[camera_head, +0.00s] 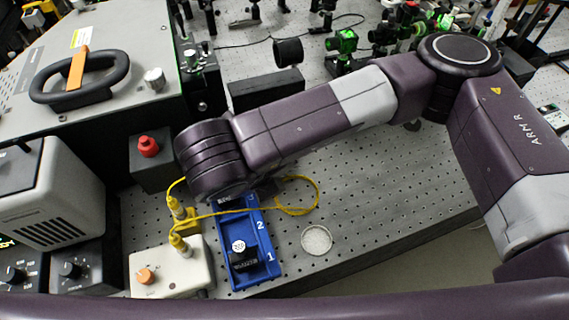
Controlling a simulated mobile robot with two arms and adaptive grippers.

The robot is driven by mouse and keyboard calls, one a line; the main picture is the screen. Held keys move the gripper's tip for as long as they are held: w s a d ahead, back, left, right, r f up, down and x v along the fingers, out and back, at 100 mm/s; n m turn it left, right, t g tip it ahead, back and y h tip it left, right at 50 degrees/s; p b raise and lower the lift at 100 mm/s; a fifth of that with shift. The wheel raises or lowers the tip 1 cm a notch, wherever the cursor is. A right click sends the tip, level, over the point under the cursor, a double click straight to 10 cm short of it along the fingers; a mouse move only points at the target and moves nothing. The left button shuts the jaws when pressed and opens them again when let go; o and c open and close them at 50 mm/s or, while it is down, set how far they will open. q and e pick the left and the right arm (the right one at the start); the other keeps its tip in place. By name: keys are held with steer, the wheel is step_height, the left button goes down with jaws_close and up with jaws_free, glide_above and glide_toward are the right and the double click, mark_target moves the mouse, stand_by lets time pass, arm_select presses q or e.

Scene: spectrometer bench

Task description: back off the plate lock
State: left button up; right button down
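I cannot tell for sure which part is the plate lock. A red knob (148,146) stands on a dark block (152,172) beside the large grey instrument, just left of my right arm's wrist. A silver knob (153,79) sits on the instrument's top (125,105). My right arm reaches in from the right, its wrist bent down over the bench. My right gripper (262,190) is almost wholly hidden below the wrist, above the far end of the blue tray. Whether it is open, shut or touching anything is hidden. My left gripper is not in view.
The blue numbered tray (272,262) holds a small black cylinder (243,258). A yellow cable (318,198) loops from a white box with an orange knob (140,258). A round dish (316,240) lies to the right. Optics (342,42) stand at the back. Bench right of the dish is clear.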

stand_by(0.6)
steer(key=c, duration=2)
jaws_free()
steer(key=shift+o, duration=0.2)
steer(key=shift+r, duration=0.1)
steer(key=v, duration=1.2)
